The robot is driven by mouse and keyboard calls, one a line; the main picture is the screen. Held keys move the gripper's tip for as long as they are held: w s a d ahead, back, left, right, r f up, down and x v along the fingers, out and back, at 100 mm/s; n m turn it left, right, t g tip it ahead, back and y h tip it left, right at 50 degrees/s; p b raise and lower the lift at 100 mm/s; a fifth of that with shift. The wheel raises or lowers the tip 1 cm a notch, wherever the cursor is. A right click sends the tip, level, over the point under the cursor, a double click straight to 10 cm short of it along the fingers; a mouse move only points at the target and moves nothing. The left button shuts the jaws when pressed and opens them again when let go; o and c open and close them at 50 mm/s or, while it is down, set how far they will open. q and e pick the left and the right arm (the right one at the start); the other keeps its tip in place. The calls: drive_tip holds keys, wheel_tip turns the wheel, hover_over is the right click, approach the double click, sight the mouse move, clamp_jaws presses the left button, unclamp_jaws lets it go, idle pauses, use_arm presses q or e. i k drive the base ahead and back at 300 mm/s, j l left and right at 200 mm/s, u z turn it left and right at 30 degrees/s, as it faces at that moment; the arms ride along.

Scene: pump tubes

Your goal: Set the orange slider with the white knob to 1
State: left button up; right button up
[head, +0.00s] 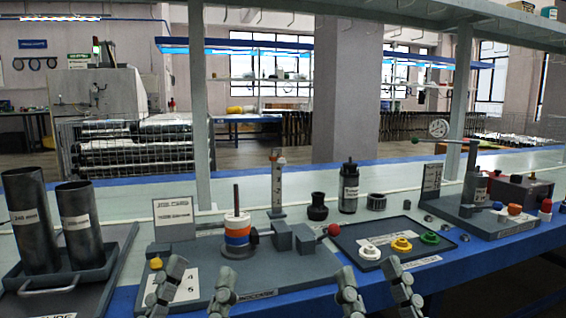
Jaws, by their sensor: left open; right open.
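An upright white scale post (277,187) with small dark marks stands behind the middle of the grey base board. My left gripper (201,268) is open and empty at the front, over the board's left part. My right gripper (369,268) is open and empty at the front, below the tray of coloured pieces. Neither gripper touches the post or the rings.
Two dark metal tubes (35,222) stand in a holder at left. Grey blocks (305,238) and a red ball (333,230) lie right of the rings. A dark tray (352,238) holds white, yellow and green pieces. A lever device (468,205) stands at right.

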sight(281, 162)
drive_tip(key=i+l, duration=0.1)
drive_tip(key=l, duration=0.7)
drive_tip(key=i+l, duration=0.1)
drive_tip(key=l, duration=0.75)
drive_tip(key=u, duration=0.05)
